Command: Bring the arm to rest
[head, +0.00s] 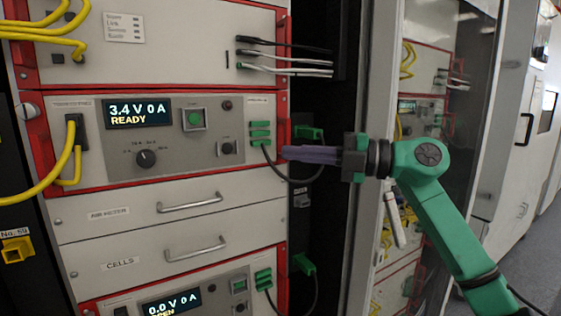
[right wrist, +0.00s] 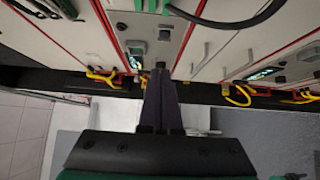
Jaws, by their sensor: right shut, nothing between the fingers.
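My right arm (head: 440,205) is green and comes in from the lower right in the head view. Its right gripper (head: 290,153) points left, with its purple fingers closed together and empty. The fingertips are near the right edge of the upper cycler unit (head: 205,165), whose display reads 3.4 V 0 A READY; I cannot tell if they touch it. In the right wrist view the gripper's fingers (right wrist: 160,85) are together, pointing toward the front panels. My left gripper is not in view.
Drawers (head: 150,207) with metal handles sit below the unit. A lower unit (head: 180,295) shows 0.0 V. Yellow cables (head: 50,185) hang at the left, and a black cable (head: 290,178) loops near the gripper. A glass cabinet door (head: 425,110) stands open behind my arm.

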